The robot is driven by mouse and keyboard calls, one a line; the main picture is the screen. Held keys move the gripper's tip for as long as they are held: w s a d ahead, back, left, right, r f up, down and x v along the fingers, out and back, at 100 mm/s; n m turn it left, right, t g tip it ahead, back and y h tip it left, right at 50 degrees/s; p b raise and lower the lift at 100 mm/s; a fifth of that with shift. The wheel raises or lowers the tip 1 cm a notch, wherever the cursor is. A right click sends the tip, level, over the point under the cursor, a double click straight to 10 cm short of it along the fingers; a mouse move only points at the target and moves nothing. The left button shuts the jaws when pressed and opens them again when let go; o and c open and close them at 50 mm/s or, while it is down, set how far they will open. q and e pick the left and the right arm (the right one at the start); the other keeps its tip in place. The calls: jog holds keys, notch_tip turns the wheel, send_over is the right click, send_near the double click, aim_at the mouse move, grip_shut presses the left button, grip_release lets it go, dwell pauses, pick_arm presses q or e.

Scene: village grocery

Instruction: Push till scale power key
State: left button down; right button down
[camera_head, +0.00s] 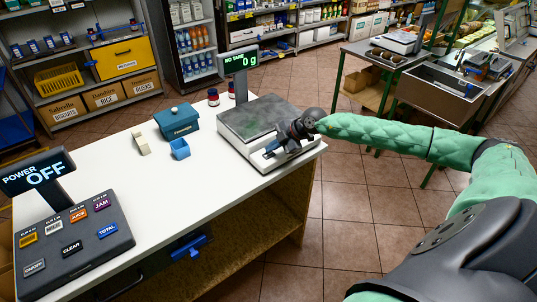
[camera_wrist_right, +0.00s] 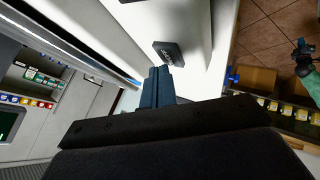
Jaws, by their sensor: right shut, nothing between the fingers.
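The scale (camera_head: 262,108) stands at the far right end of the white counter, with a flat grey plate. Its pole display (camera_head: 239,60) is lit with green figures. In the right wrist view a dark key (camera_wrist_right: 168,53) with faint lettering sits on its pale front. My right gripper (camera_head: 272,150) is at the scale's front edge, shut and empty. Its blue-grey fingertips (camera_wrist_right: 160,72) are right by the key; I cannot tell if they touch. A green-sleeved arm with a dark end, likely my left gripper (camera_wrist_right: 302,50), is small at the right of the wrist view.
On the counter (camera_head: 120,185), a till keypad (camera_head: 72,238) stands at left, its display (camera_head: 38,172) reading POWER OFF. A teal box (camera_head: 177,122), a small blue box (camera_head: 180,149) and a cream block (camera_head: 141,143) lie mid-counter. Jars (camera_head: 213,97) stand behind. The counter's front middle is clear.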

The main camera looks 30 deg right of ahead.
aim_at(272, 154)
jog(key=shift+f, duration=0.35)
dwell(0.3)
jog(key=shift+r+p, duration=0.45)
jog(key=shift+p, duration=0.05)
jog(key=shift+r, duration=0.1)
jog(key=shift+r+p, duration=0.25)
jog(key=shift+p, duration=0.05)
jog(key=shift+r+p, duration=1.9)
jog(key=shift+r, duration=0.8)
